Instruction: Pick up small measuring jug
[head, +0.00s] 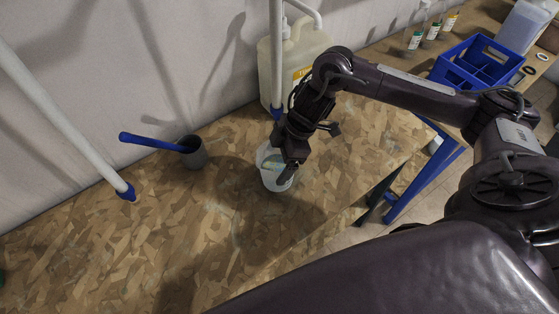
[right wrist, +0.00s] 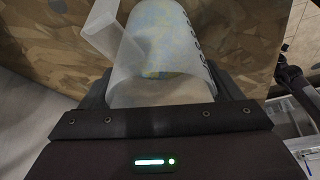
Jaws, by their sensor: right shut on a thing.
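A small clear measuring jug (head: 272,179) is at the middle of the chipboard table in the head view. In the right wrist view the jug (right wrist: 165,45) lies between the two fingers, with dark scale marks on its side and its handle to the left. Something bluish-yellow shows through its wall. My right gripper (head: 285,172) reaches it from above right and is shut on it. I cannot tell whether the jug's base touches the table. My left gripper is not in view.
A grey cup (head: 194,153) holding a blue-handled tool stands left of the jug. A large translucent canister (head: 300,55) stands behind. A blue divided crate (head: 478,62) and several small bottles (head: 432,30) are at the back right. The chipboard table (head: 130,250) is clear at front left.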

